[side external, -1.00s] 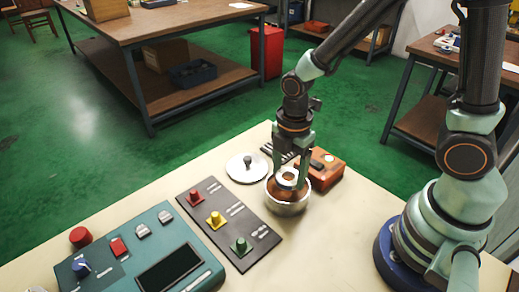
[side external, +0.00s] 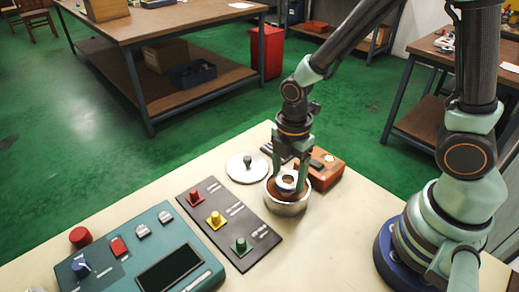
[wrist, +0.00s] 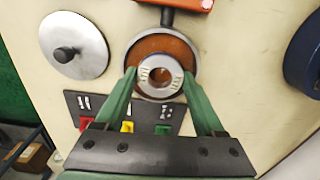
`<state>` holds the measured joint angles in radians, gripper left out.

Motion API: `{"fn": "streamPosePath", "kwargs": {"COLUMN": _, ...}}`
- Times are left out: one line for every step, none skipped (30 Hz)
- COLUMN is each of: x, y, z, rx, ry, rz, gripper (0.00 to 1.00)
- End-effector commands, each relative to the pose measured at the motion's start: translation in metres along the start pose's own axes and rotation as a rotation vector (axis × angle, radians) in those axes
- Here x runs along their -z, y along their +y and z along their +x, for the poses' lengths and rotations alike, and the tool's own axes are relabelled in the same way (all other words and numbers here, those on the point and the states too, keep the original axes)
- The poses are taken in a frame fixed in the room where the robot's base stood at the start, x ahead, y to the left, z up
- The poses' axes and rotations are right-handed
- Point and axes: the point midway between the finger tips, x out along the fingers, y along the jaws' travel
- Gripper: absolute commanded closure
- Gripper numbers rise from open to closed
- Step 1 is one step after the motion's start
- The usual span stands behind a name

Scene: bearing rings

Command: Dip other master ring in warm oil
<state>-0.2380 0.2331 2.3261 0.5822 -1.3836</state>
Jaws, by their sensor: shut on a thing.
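My gripper (side external: 288,182) is shut on a silver metal ring (side external: 287,185), with a finger on each side of it. The ring also shows in the wrist view (wrist: 160,93), where my gripper (wrist: 159,82) grips its edges and brown oil shows through its hole. A round metal pot (side external: 287,209) of brown oil (wrist: 150,42) is directly below. The ring is level, over the middle of the pot at about rim height. I cannot tell whether its underside touches the oil.
A silver lid with a dark knob (side external: 240,174) lies left of the pot. An orange box (side external: 328,171) stands close on the right. A dark panel (side external: 221,202) with red, yellow and green pegs and a teal console (side external: 150,240) are to the left. The front tabletop is clear.

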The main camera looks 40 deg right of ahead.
Motion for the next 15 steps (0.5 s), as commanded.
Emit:
{"fn": "streamPosePath", "kwargs": {"x": 0.0, "y": 0.0, "z": 0.002, "rx": 0.001, "ry": 0.0, "rz": 0.0, "gripper": 1.0}}
{"fn": "streamPosePath", "kwargs": {"x": 0.0, "y": 0.0, "z": 0.002, "rx": 0.001, "ry": 0.0, "rz": 0.0, "gripper": 1.0}}
{"fn": "streamPosePath", "kwargs": {"x": 0.0, "y": 0.0, "z": 0.004, "rx": 0.001, "ry": 0.0, "rz": 0.0, "gripper": 1.0}}
{"fn": "streamPosePath", "kwargs": {"x": 0.0, "y": 0.0, "z": 0.004, "rx": 0.001, "ry": 0.0, "rz": 0.0, "gripper": 1.0}}
{"fn": "streamPosePath", "kwargs": {"x": 0.0, "y": 0.0, "z": 0.005, "rx": 0.001, "ry": 0.0, "rz": 0.0, "gripper": 1.0}}
{"fn": "streamPosePath", "kwargs": {"x": 0.0, "y": 0.0, "z": 0.006, "rx": 0.0, "ry": 0.0, "rz": 0.0, "gripper": 1.0}}
{"fn": "streamPosePath", "kwargs": {"x": 0.0, "y": 0.0, "z": 0.007, "rx": 0.0, "ry": 0.0, "rz": 0.0, "gripper": 1.0}}
{"fn": "streamPosePath", "kwargs": {"x": 0.0, "y": 0.0, "z": 0.008, "rx": 0.0, "ry": 0.0, "rz": 0.0, "gripper": 1.0}}
{"fn": "streamPosePath", "kwargs": {"x": 0.0, "y": 0.0, "z": 0.009, "rx": 0.001, "ry": 0.0, "rz": 0.0, "gripper": 1.0}}
{"fn": "streamPosePath", "kwargs": {"x": 0.0, "y": 0.0, "z": 0.01, "rx": 0.001, "ry": 0.0, "rz": 0.0, "gripper": 1.0}}
{"fn": "streamPosePath", "kwargs": {"x": 0.0, "y": 0.0, "z": 0.01, "rx": 0.001, "ry": 0.0, "rz": 0.0, "gripper": 1.0}}
{"fn": "streamPosePath", "kwargs": {"x": 0.0, "y": 0.0, "z": 0.012, "rx": 0.001, "ry": 0.0, "rz": 0.0, "gripper": 1.0}}
{"fn": "streamPosePath", "kwargs": {"x": 0.0, "y": 0.0, "z": 0.012, "rx": 0.001, "ry": 0.0, "rz": 0.0, "gripper": 1.0}}
{"fn": "streamPosePath", "kwargs": {"x": 0.0, "y": 0.0, "z": 0.013, "rx": 0.001, "ry": 0.0, "rz": 0.0, "gripper": 1.0}}
{"fn": "streamPosePath", "kwargs": {"x": 0.0, "y": 0.0, "z": 0.014, "rx": 0.0, "ry": 0.0, "rz": 0.0, "gripper": 1.0}}
